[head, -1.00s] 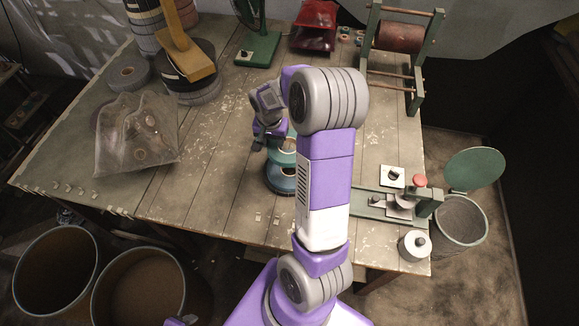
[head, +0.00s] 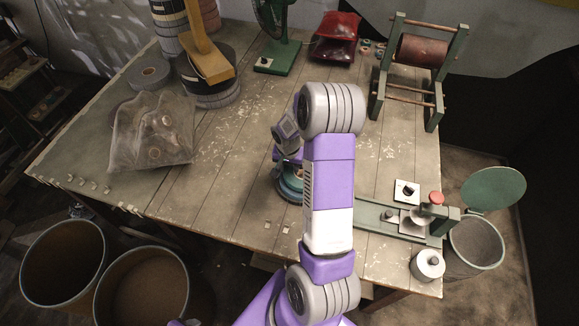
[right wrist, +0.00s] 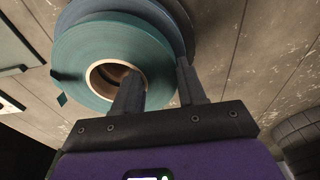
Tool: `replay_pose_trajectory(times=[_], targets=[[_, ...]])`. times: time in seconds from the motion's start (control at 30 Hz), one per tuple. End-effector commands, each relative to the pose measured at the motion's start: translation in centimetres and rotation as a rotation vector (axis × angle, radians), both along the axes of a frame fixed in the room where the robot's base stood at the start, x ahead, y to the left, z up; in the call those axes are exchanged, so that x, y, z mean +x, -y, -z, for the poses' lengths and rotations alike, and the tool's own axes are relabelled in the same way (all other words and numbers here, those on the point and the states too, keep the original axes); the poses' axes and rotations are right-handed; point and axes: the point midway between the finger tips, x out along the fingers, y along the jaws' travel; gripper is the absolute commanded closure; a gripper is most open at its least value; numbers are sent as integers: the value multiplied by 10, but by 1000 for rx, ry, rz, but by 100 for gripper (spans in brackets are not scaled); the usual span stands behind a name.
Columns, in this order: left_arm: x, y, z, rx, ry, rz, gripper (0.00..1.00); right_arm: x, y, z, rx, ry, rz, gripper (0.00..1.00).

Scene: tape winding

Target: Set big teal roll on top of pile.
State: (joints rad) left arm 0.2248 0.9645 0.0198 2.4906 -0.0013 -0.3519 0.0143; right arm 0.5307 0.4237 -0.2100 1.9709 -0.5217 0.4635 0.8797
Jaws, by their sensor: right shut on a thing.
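The big teal roll (right wrist: 85,50) fills the upper left of the right wrist view, its cardboard core (right wrist: 112,75) facing the camera. My right gripper (right wrist: 158,72) is shut on its ring, with one finger in the core and the other at the outer side. The pile shows a blue-grey roll (right wrist: 177,17) under the teal roll, its edge showing at the right. In the head view my right gripper (head: 288,150) is over the pile (head: 288,190), partly hidden by my arm. Whether the teal roll touches the pile I cannot tell. My left gripper is not in view.
A clear bag (head: 150,135) of rolls lies at the left. A yellow tool (head: 208,58) stands on dark rolls behind it. A green fan stand (head: 278,57) and red bag (head: 336,38) are at the back. A green bench device (head: 400,220) is at the right.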

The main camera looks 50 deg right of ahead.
Motion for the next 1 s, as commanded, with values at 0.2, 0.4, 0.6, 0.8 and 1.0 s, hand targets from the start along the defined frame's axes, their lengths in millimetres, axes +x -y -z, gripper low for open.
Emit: replay_pose_trajectory(times=[0.2,0.4,0.6,0.8,1.0], targets=[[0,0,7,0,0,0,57,1,0,6,-1,0,-1,97],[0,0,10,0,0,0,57,0,0,10,0,0,-2,55],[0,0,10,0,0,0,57,0,0,9,0,0,-1,34],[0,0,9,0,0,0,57,0,0,9,0,0,-1,34],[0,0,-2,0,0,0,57,0,0,-2,0,0,1,34]])
